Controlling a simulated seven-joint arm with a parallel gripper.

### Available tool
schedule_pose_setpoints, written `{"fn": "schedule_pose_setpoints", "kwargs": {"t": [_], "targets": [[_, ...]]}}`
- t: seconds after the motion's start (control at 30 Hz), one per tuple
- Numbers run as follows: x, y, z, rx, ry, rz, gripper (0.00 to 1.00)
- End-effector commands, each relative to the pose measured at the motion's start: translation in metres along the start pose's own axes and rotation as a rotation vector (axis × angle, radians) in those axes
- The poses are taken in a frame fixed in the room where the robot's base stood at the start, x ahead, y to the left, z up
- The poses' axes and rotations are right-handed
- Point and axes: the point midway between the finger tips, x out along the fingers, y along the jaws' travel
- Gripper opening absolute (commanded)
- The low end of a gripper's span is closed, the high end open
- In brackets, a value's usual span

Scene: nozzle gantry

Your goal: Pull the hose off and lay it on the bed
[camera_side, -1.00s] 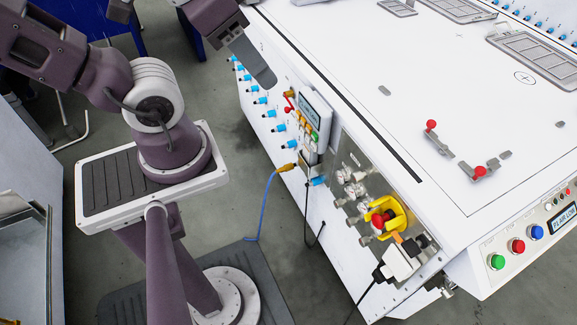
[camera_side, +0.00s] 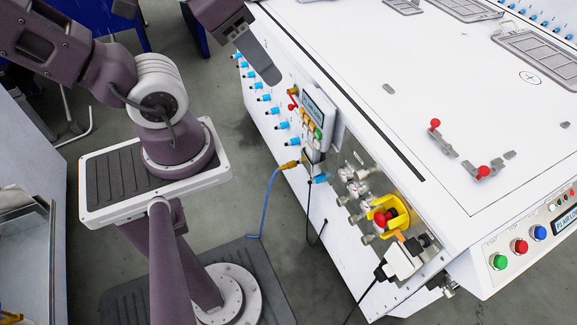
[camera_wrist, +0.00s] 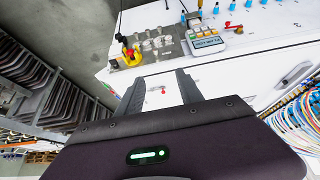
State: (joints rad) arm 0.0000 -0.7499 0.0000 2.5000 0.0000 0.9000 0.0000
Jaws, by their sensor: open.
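The blue hose (camera_side: 267,205) hangs from an orange-yellow end piece (camera_side: 290,166) at the machine's side, below the small display box, and runs down to the floor. The end piece appears seated on a fitting there. The bed (camera_side: 390,75) is the broad white top of the machine. My gripper (camera_side: 272,74) is above the bed's left edge at the top of the side view, away from the hose. In the wrist view my gripper (camera_wrist: 159,86) has its two fingers apart with nothing held between them. I cannot clearly make out the hose in that view.
A display box (camera_side: 316,112) sticks out from the machine's side beside a row of blue fittings. A yellow-ringed red button (camera_side: 388,217) and valves are lower right. Red-knobbed clamps (camera_side: 482,172) and grey frames (camera_side: 540,58) stand on the bed; its middle is clear.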

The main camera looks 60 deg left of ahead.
Motion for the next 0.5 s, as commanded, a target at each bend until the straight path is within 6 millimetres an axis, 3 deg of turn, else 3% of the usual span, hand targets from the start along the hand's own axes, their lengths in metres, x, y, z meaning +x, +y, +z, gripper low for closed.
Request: {"fn": "schedule_pose_setpoints", "kwargs": {"t": [0.17,0.33,0.5], "targets": [[0.011,-0.012,-0.018,-0.034,-0.023,-0.03,0.47],[0.053,-0.059,-0.064,-0.123,-0.085,-0.122,0.47],[0.108,-0.118,-0.091,-0.192,-0.147,-0.217,0.47]]}}
